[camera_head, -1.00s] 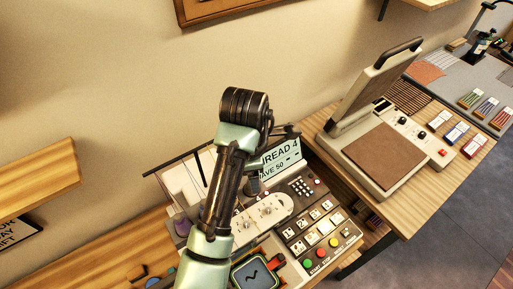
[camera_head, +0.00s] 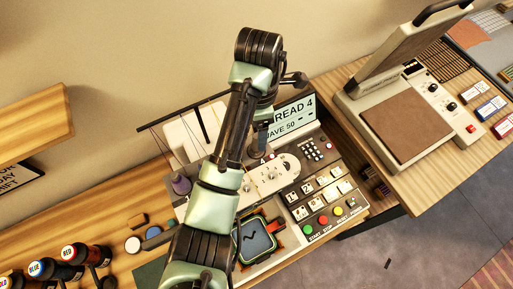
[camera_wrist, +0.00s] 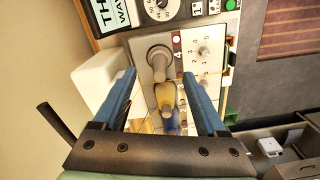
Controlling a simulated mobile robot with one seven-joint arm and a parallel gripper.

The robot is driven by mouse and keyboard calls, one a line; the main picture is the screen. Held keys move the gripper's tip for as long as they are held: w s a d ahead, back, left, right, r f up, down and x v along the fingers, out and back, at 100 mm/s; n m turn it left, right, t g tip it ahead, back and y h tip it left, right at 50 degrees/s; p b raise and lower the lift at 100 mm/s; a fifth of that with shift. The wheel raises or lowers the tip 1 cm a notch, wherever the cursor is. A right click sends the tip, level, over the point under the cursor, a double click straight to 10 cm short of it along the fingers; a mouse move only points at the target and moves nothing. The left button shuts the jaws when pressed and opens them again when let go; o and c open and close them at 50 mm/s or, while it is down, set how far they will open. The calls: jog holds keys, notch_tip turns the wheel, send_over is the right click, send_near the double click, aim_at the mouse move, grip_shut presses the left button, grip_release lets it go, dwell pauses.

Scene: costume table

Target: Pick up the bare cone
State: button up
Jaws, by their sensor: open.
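A yellow cone (camera_wrist: 167,97) sits between the fingers, nearer the palm. A blue cone (camera_wrist: 173,122) is behind it, partly hidden. In the head view, my arm hides part of the thread machine (camera_head: 318,190), and my gripper's fingertips cannot be made out.
The machine's display (camera_head: 292,116) and buttons lie right of my arm. A heat press (camera_head: 402,125) stands on the wooden table at the right. A wooden shelf (camera_head: 35,130) juts in from the left.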

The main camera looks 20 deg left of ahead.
aim_at(256, 142)
jog(key=shift+s+f+b, duration=0.2)
jog(key=shift+f+b, duration=0.1)
jog(key=shift+f, duration=0.2)
jog(key=shift+a+f, duration=0.2)
jog(key=shift+f, duration=2.25)
grip_shut()
